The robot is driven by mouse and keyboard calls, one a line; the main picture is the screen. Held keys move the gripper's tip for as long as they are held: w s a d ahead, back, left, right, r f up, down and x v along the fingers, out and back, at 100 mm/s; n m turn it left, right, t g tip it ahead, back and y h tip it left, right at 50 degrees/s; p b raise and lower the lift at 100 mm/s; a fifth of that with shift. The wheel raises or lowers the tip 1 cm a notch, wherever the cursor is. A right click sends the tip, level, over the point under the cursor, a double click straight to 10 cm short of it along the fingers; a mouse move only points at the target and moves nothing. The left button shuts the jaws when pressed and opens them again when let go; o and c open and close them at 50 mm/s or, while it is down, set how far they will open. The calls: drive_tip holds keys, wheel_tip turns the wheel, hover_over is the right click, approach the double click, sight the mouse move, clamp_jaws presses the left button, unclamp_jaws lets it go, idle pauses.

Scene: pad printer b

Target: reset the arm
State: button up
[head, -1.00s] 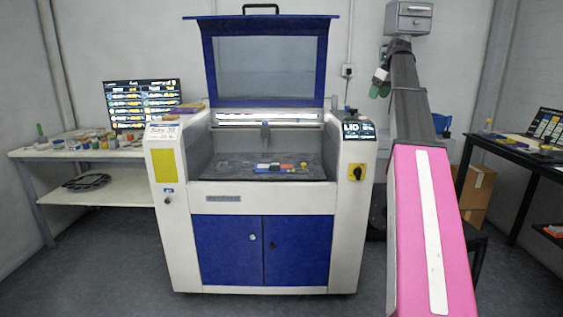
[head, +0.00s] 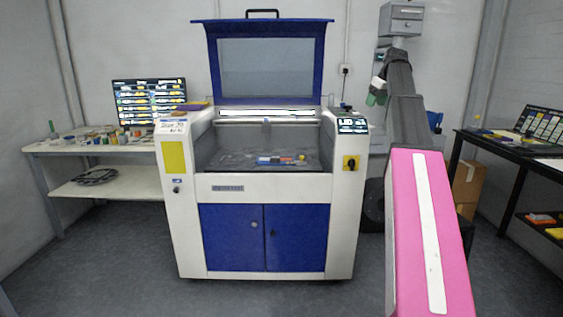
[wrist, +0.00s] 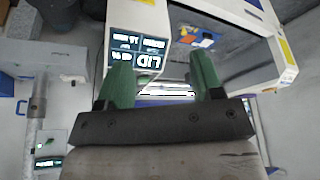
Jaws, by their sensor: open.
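My arm, with its pink link, rises at the right of the head view and folds up beside the printer. My gripper (head: 377,92) is at its upper end, to the right of the raised lid. In the wrist view my gripper (wrist: 160,80) shows two green fingers, spread apart with nothing between them. The printer (head: 345,220) is white with blue doors. Its blue-framed lid (head: 268,65) stands open, and its small screen (head: 353,126) reads "LID". The screen also shows in the wrist view (wrist: 135,48).
A white side table (head: 110,150) with small jars and a monitor (head: 149,102) stands left. A black table (head: 515,145) with a laptop stands right, cardboard boxes (head: 467,182) beside it. A grey box (head: 401,20) is above my arm. The floor in front is clear.

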drive_tip(key=s+a+f+m+g, duration=0.1)
drive_tip(key=s+a+f, duration=0.25)
drive_tip(key=f, duration=0.85)
drive_tip(key=s+a+f+m+h, duration=0.1)
drive_tip(key=s+a+f, duration=0.25)
drive_tip(key=f, duration=0.85)
drive_tip(key=s+a+f+m+g, duration=0.15)
drive_tip(key=a+f, duration=0.25)
drive_tip(key=f, duration=0.7)
drive_tip(key=s+a+f+m, duration=0.1)
drive_tip(key=s+a+f, duration=0.3)
drive_tip(key=s+f, duration=0.7)
drive_tip(key=s+a+f+m+g+h, duration=0.1)
drive_tip(key=s+a+f+m, duration=0.1)
drive_tip(key=s+f, duration=0.9)
wheel_tip(320, 180, down, 2)
drive_tip(key=shift+s+a+f+h, duration=0.1)
drive_tip(key=shift+s+a+h, duration=0.2)
drive_tip(key=shift+a, duration=0.55)
